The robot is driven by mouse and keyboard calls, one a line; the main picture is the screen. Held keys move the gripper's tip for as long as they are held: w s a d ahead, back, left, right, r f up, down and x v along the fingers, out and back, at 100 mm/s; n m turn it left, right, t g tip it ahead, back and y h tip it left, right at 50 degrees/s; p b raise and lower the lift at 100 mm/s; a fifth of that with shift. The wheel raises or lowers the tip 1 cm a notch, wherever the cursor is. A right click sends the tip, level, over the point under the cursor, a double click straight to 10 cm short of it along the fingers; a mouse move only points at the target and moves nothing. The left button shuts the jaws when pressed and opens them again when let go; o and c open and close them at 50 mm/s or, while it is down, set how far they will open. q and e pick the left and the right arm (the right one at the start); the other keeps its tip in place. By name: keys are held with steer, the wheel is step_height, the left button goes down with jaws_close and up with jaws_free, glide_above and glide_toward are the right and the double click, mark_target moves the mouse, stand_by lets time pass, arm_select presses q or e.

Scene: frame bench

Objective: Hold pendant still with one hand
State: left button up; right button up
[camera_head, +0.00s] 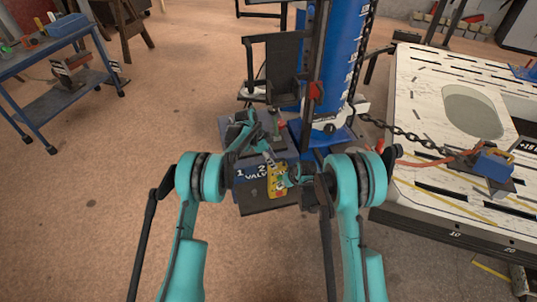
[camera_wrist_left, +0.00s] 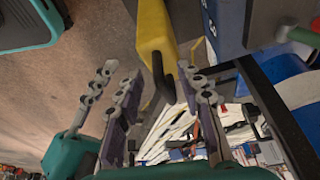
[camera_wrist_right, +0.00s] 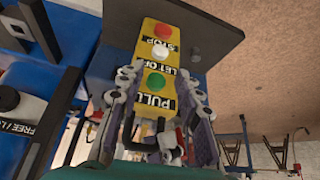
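In the right wrist view the pendant (camera_wrist_right: 158,62) shows red, white and green buttons with STOP, LET OFF and PULL labels. My right gripper (camera_wrist_right: 157,95) has its fingers on either side of the pendant's green-button end; I cannot tell whether they press on it. My left gripper (camera_wrist_left: 158,80) is open near the cable end.
A blue column (camera_head: 340,70) stands behind the box (camera_head: 262,204) marked VALVE. A chain (camera_head: 400,132) runs right to a blue clamp (camera_head: 492,164) on the pale frame bench (camera_head: 425,100). A blue cart (camera_head: 55,95) stands far left. Floor between cart and box is clear.

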arm_select(q)
steer(key=shift+d+f, duration=0.2)
steer(key=shift+f, duration=0.3)
steer(key=shift+c, duration=0.2)
jaws_close()
